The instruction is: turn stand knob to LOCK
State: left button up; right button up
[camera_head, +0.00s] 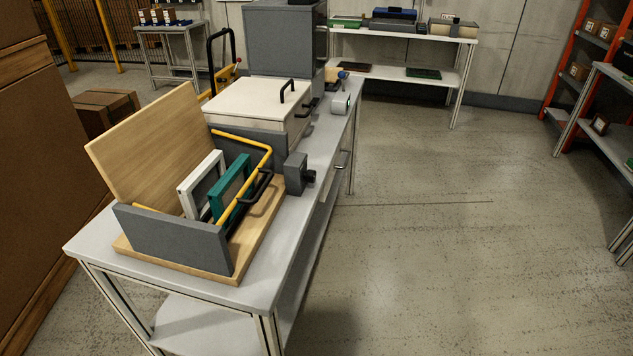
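A small grey box (294,173) stands on the workbench at the right side of a wooden stand. A dark knob (310,177) sits on its right face. Its setting and any LOCK marking are too small to read. The stand has a wooden base (190,268), grey side panels (170,240) and a tilted wooden board (150,145) at its left. A white frame (190,199) and a teal frame (222,197) stand upright in it. A yellow bar (262,146) with a black handle (258,187) runs along the frames. Neither gripper is in view.
The grey workbench (262,293) has bare top along its front and right edges. Behind the stand are a white-lidded box (250,98) and a grey cabinet (282,40). Large brown boxes (35,190) stand close at the left. The floor (440,230) right of the bench is clear.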

aim_at(310, 176)
jog(key=k, duration=0.7)
jog(key=k+u, duration=0.3)
jog(key=k+j+u, duration=0.1)
jog(key=u, duration=0.2)
jog(key=k+u, duration=0.1)
jog(key=u, duration=1.2)
jog(key=l+u, duration=0.2)
jog(key=u, duration=0.2)
jog(key=l+u, duration=0.2)
jog(key=u, duration=0.15)
jog(key=k+l, duration=0.1)
jog(key=l, duration=0.55)
jog(key=k+l, duration=0.1)
jog(key=l, duration=0.5)
jog(key=k+l, duration=0.1)
jog(key=l, duration=0.55)
jog(key=k+l, duration=0.1)
jog(key=l, duration=0.5)
jog(key=k+l, duration=0.1)
jog(key=l, duration=0.55)
